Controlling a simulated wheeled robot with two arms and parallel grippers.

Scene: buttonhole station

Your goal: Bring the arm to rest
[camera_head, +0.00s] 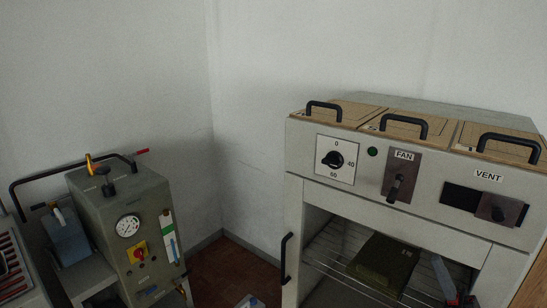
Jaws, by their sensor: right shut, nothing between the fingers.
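A small pale piece with a blue spot, which I take to be the tip of my right gripper (250,301), shows at the bottom edge, left of the oven-like cabinet (300,150). It is cut off by the frame. It is shut, and I see nothing held in it. It appears apart from the cabinet and the machine on the left. The rest of the right arm is out of frame. My left gripper is not in view.
A grey-green machine (110,215) with a gauge (128,226) stands left. The cabinet has black lid handles, a dial (334,160), FAN and VENT levers, and an open front. A dark green block (384,265) lies on its rack. Floor (212,268) shows between them.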

